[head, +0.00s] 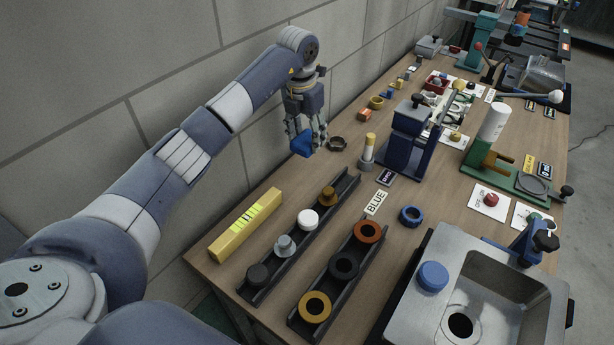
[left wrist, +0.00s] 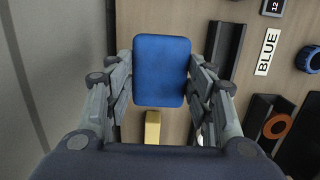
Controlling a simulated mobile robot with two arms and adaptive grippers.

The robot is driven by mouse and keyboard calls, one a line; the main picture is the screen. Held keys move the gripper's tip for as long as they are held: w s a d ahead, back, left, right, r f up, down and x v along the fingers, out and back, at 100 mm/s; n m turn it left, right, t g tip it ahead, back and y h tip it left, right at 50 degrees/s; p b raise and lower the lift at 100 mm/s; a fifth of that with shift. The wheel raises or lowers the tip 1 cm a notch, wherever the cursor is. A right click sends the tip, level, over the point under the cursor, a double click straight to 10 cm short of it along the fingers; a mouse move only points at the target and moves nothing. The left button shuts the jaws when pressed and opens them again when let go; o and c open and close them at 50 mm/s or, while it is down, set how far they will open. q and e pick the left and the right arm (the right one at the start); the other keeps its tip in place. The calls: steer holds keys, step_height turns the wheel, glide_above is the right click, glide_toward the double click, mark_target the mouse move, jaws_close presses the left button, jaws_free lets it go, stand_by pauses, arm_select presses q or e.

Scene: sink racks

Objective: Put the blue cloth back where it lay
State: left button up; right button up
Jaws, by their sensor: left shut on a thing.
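The blue cloth (head: 302,146) looks like a small, folded pad with rounded corners. My left gripper (head: 307,138) is shut on it and points down over the wall side of the table. In the left wrist view the cloth (left wrist: 162,70) sits between the two fingers of the left gripper (left wrist: 161,78), its broad face toward the camera. The cloth appears to be above the table top; the exact gap cannot be told. My right gripper is not in view.
A yellow box (head: 246,224) lies at the table's left edge. Two dark racks (head: 298,240) hold rings and knobs. A dark ring (head: 337,144) and a yellow-topped post (head: 368,152) are near the gripper. A BLUE label (head: 376,202), a blue ring (head: 411,216) and a metal sink (head: 455,245) stand right.

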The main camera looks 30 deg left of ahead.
arm_select(q)
step_height(320, 180, down, 5)
steer(key=shift+s+r+p, duration=0.1)
steer(key=shift+r+p, duration=0.1)
steer(key=shift+p, duration=0.3)
steer(key=shift+f+p, duration=0.4)
steer(key=shift+f, duration=2)
steer(key=shift+f, duration=0.1)
steer(key=o, duration=1)
